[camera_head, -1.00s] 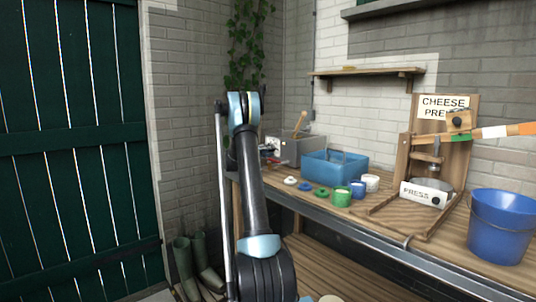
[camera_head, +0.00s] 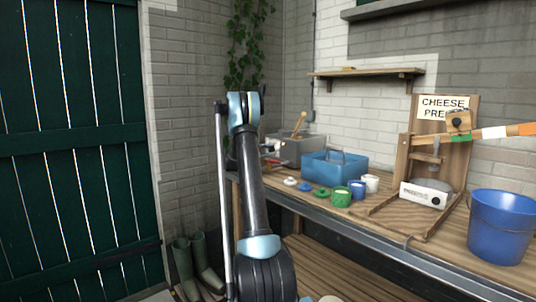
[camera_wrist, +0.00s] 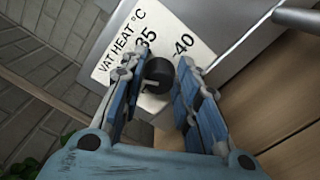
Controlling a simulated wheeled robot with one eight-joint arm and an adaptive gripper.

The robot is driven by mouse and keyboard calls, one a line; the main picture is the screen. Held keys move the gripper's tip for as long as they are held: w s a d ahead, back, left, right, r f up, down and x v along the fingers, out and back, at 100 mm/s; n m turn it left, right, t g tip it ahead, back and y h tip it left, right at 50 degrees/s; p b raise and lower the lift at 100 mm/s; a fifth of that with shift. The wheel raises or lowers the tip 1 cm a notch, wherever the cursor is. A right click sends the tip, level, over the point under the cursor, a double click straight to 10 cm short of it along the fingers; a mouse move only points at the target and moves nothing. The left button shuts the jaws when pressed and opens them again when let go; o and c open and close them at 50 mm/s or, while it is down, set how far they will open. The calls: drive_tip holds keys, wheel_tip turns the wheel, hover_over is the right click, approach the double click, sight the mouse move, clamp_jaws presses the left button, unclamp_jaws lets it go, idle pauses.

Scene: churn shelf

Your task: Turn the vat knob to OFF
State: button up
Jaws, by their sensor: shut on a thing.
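The vat (camera_head: 300,149) is a grey metal box at the far end of the bench in the head view. In the wrist view, its white dial plate (camera_wrist: 121,62) reads "VAT HEAT °C", with 35 and 40 visible. The black round vat knob (camera_wrist: 158,70) sits between the fingers of my gripper (camera_wrist: 167,72), which is shut on it. A small pale bar shows beside the knob. No OFF mark can be seen, and the fingers hide part of the plate.
A blue tub (camera_head: 334,168) and several small pots and lids stand on the bench beside the vat. A wooden cheese press (camera_head: 440,150) and a blue bucket (camera_head: 500,228) are farther right. Green boots (camera_head: 190,265) stand on the floor at left.

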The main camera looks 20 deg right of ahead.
drive_tip(key=n, duration=0.6)
drive_tip(key=shift+w, duration=0.1)
drive_tip(key=n, duration=0.6)
drive_tip(key=shift+w+r+n, duration=0.1)
drive_tip(key=shift+w+n, duration=0.05)
drive_tip(key=shift+n, duration=0.25)
drive_tip(key=o, duration=1.1)
drive_tip(key=shift+c, duration=0.2)
drive_tip(key=shift+a, duration=0.1)
drive_tip(key=v, duration=1.2)
